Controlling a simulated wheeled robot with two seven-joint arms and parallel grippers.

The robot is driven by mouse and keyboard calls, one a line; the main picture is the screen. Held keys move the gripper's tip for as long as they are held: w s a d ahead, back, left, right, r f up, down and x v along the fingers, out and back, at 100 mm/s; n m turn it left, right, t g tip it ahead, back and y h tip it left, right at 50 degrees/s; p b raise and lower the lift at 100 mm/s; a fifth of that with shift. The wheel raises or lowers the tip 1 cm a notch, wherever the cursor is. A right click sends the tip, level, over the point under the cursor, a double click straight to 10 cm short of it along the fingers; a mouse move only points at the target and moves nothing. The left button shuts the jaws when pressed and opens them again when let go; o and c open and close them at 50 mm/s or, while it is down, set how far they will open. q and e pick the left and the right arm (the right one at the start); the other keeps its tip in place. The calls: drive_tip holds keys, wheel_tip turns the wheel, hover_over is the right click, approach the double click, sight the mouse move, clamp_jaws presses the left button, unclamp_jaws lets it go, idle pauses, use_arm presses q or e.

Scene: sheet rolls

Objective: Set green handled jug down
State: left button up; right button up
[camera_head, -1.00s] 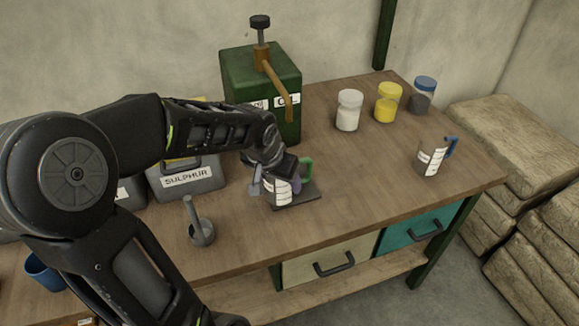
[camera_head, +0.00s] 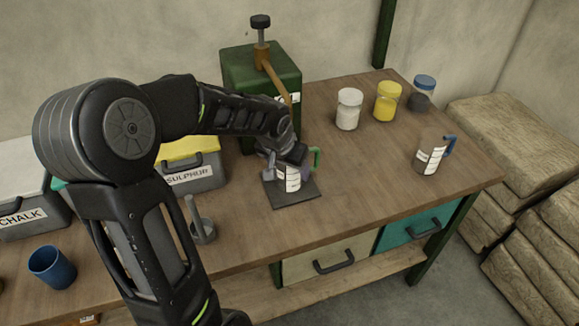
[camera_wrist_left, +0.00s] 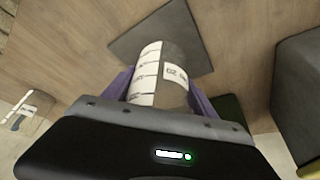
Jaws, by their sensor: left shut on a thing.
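The green-handled jug (camera_head: 293,184) is grey with a white marked label. Its green handle (camera_head: 316,159) points right in the head view. My left gripper (camera_head: 287,160) is shut on the jug's body, and its purple finger pads sit on both sides of the jug (camera_wrist_left: 158,78) in the left wrist view. The jug is upright over a dark square mat (camera_head: 301,199). I cannot tell whether its base touches the mat. My right gripper is not in view.
A green press (camera_head: 262,72) stands close behind. A second jug with a blue handle (camera_head: 430,154), several lidded jars (camera_head: 348,110) and a mortar with pestle (camera_head: 203,230) are on the bench. A blue cup (camera_head: 52,268) is at left. Bench right of the mat is clear.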

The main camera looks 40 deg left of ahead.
use_arm(q)
drive_tip(key=shift+f, duration=0.2)
drive_tip(key=o, duration=1.5)
drive_tip(key=shift+r, duration=0.1)
drive_tip(key=shift+s+r, duration=0.1)
drive_tip(key=shift+r, duration=0.35)
drive_tip(key=v, duration=1.1)
drive_tip(key=shift+d+r, duration=0.1)
drive_tip(key=shift+r, duration=0.1)
